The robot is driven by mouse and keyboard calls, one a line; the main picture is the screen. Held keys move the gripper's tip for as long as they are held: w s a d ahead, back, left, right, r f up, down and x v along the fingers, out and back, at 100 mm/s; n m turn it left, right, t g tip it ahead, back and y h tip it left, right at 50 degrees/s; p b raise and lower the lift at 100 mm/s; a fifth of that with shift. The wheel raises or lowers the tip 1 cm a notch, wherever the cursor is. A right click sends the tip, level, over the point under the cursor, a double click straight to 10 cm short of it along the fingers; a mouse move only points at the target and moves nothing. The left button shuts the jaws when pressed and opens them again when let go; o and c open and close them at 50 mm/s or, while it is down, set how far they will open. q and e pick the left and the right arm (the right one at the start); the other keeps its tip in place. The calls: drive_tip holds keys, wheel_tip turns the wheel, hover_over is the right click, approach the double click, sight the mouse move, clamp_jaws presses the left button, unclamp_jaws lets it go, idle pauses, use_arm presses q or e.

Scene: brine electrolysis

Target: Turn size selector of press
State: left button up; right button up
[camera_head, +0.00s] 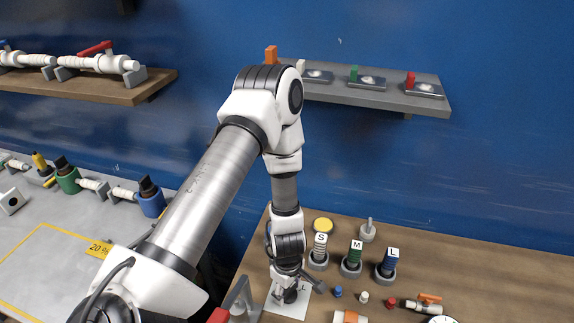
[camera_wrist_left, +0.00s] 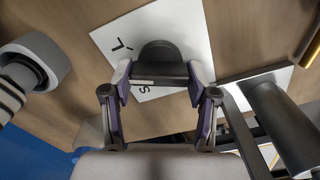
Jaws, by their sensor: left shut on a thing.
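The size selector is a dark knob (camera_wrist_left: 160,58) on a white plate (camera_wrist_left: 105,38) marked with letters; an S shows beside the knob in the left wrist view. My left gripper (camera_wrist_left: 160,78) has its two fingertips on opposite sides of the knob and is shut on it. In the head view the left gripper (camera_head: 288,288) reaches down to the white plate (camera_head: 290,308) on the wooden table and mostly hides the knob. The press (camera_head: 240,298), a grey frame with a red part, stands just left of the plate. My right gripper is not in view.
Upright coil-like pieces labelled S (camera_head: 320,250), M (camera_head: 353,258) and L (camera_head: 387,264) stand right of the gripper. Small coloured caps (camera_head: 363,297) and an orange-handled valve (camera_head: 428,301) lie nearby. A grey shelf (camera_head: 375,95) hangs on the blue wall.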

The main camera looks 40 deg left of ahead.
use_arm(q)
drive_tip(key=shift+m+p, duration=0.95)
drive_tip(key=shift+m, duration=1.15)
drive_tip(key=o, duration=1.2)
drive_tip(key=shift+d, duration=0.1)
drive_tip(key=shift+c, duration=0.2)
drive_tip(key=shift+w, duration=0.1)
wheel_tip(320, 180, up, 12)
